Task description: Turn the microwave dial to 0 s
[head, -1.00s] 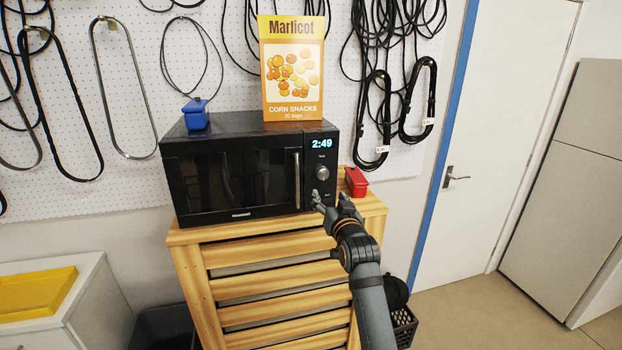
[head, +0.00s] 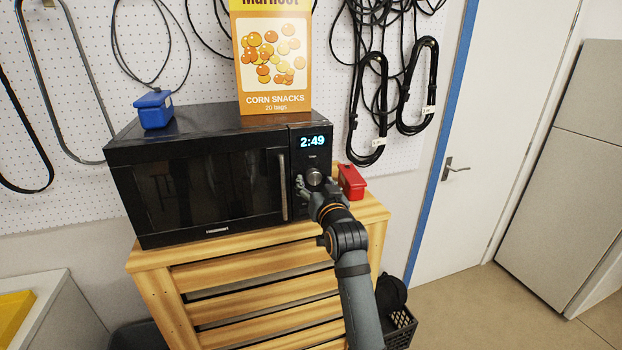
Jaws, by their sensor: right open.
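The black microwave (head: 205,180) stands on a slatted wooden stand. Its door is shut. The display (head: 312,142) on its right-hand panel reads 2:49. The round silver dial (head: 314,177) is below the display, partly hidden at its lower edge by my right gripper. My right gripper (head: 309,187) is open, with its fingers at the dial's lower side. I cannot tell whether the fingers touch the dial. My left gripper is not in view.
A corn snacks box (head: 273,60) and a blue container (head: 153,109) stand on the microwave. A red container (head: 351,182) sits on the wooden stand (head: 225,260), right of the microwave and close to my right gripper. Black cables hang on the pegboard behind.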

